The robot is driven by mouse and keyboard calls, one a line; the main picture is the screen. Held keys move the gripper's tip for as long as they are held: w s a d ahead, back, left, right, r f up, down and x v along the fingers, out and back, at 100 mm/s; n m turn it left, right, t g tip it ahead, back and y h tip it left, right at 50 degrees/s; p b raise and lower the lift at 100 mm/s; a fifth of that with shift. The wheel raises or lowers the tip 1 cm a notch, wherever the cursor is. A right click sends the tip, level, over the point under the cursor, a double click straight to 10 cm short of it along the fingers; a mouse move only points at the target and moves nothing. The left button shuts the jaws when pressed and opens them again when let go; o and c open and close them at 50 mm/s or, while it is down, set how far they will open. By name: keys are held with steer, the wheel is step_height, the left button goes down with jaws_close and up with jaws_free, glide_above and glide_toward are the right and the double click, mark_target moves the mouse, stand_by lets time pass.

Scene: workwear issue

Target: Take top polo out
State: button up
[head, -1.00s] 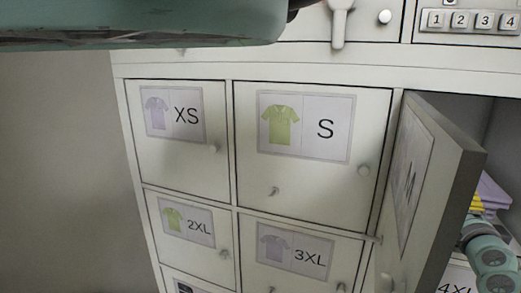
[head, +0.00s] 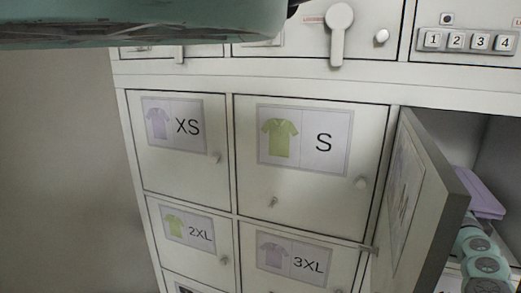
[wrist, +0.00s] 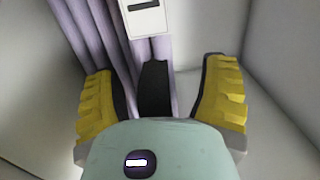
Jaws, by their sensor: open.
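Purple folded polos (wrist: 95,35) fill the upper left of the wrist view, their folded layers running up the picture. A white tag (wrist: 145,18) hangs at their front. My gripper (wrist: 158,95) is open, with its two yellow fingers apart and the polos just ahead, mostly toward the left finger. I cannot tell whether either finger touches the fabric. In the head view, a purple polo (head: 482,195) shows inside the open compartment at right. My teal arm reaches in there, and the fingers are hidden in that view.
The open compartment door (head: 428,205) stands swung out left of my arm, close to it. Shut doors marked XS (head: 185,155), S (head: 330,175), 2XL and 3XL lie further left. Pale compartment walls (wrist: 285,75) stand close at right in the wrist view.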

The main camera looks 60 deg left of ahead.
steer(key=shift+a, duration=0.1)
steer(key=shift+c, duration=0.2)
jaws_close()
stand_by(0.5)
